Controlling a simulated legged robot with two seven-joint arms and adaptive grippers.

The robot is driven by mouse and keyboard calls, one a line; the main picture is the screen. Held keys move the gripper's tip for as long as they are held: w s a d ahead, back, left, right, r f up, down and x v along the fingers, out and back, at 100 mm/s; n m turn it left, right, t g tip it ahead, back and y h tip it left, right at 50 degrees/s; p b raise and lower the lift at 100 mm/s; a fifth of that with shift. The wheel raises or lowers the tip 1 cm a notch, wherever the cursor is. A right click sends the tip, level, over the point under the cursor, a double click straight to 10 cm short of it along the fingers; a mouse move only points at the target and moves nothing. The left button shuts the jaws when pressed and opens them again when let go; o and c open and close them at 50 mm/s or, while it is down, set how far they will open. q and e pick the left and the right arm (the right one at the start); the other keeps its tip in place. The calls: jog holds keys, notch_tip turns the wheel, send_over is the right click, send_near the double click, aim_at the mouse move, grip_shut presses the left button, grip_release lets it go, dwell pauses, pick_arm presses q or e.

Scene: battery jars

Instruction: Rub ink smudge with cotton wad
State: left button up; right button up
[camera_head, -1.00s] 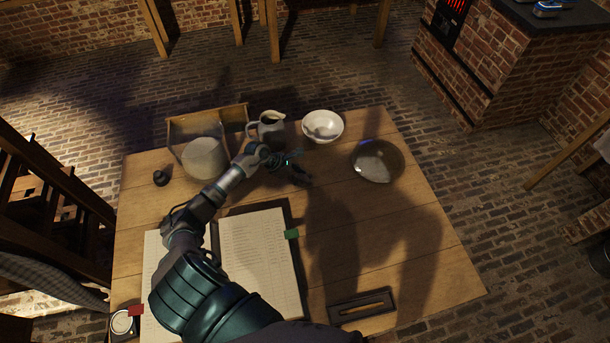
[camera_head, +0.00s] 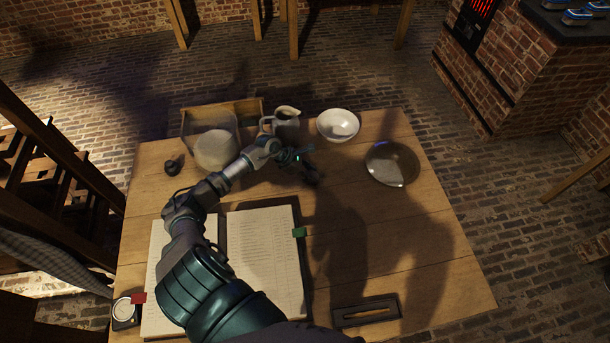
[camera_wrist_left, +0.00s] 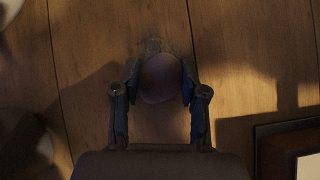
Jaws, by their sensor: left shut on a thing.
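My left gripper (camera_head: 308,172) reaches over the wooden table from the left, past the open book. In the left wrist view the left gripper (camera_wrist_left: 160,88) is shut on a pale rounded cotton wad (camera_wrist_left: 160,76). A dull greyish ink smudge (camera_wrist_left: 152,46) shows on the planks right at the wad's far edge, and the wad covers part of that spot. I cannot tell whether the wad touches the wood. In the head view the wad and smudge are too dark and small to make out. My right gripper is not in view.
The open book (camera_head: 262,258) lies below my left arm. A jug (camera_head: 286,122), a white bowl (camera_head: 338,125), a glass dish (camera_head: 392,163) and a glass jar (camera_head: 214,148) stand along the back. A dark slotted tray (camera_head: 366,310) lies at the front.

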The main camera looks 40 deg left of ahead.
aim_at(302, 180)
pick_arm(q)
jog(key=shift+w+d+b, duration=0.75)
jog(key=shift+w+d, duration=0.7)
jog(key=shift+w, duration=0.3)
jog(key=shift+w+d+f+b, duration=0.1)
jog(key=shift+w+d+b, duration=0.45)
jog(key=shift+w+d, duration=0.5)
jog(key=shift+w, duration=0.2)
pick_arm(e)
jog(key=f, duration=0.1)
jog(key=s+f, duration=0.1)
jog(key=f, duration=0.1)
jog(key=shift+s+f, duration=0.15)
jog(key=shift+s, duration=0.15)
pick_arm(q)
jog(key=shift+s+a, duration=0.1)
jog(key=shift+s+a, duration=1.05)
jog(key=shift+s, duration=0.25)
jog(key=shift+s+a, duration=0.95)
jog(key=shift+s, duration=0.3)
jog(key=shift+s+a+p, duration=0.6)
jog(key=shift+s+a, duration=0.7)
jog(key=shift+s, duration=0.25)
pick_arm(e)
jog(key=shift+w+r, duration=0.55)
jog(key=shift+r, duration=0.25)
